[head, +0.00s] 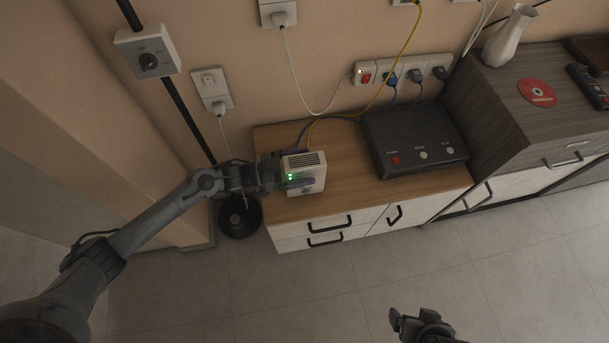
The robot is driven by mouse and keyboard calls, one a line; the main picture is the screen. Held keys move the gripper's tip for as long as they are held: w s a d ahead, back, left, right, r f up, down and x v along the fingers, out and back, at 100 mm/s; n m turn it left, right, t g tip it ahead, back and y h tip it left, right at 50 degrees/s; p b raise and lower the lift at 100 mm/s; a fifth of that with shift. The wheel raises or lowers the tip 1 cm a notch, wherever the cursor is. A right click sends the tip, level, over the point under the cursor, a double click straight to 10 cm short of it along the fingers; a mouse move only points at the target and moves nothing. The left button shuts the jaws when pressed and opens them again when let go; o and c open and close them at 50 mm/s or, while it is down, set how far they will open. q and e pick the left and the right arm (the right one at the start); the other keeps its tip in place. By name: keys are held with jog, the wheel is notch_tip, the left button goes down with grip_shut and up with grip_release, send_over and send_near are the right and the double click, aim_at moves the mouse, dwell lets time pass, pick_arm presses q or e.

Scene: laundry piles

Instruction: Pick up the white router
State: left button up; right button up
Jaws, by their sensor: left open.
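The white router (313,164) stands upright near the left end of the low wooden cabinet top. It is a small white box with a slotted top and lit green lights on its left side. My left gripper (291,181) comes in from the left and is at the router, with a finger across its front face. The gripper is open; whether it touches the router I cannot tell. The gripper's far finger is partly hidden. My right gripper (397,320) shows at the bottom edge, low and far from the cabinet; its jaw state is unclear.
A black box (415,139) with buttons sits to the router's right on the wooden cabinet (350,185). A taller cabinet at right holds a white vase (509,36), red disc (537,92) and remote (588,86).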

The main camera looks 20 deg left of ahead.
pick_arm(q)
jog(key=shift+c, duration=0.8)
grip_shut()
jog(key=shift+r, duration=0.1)
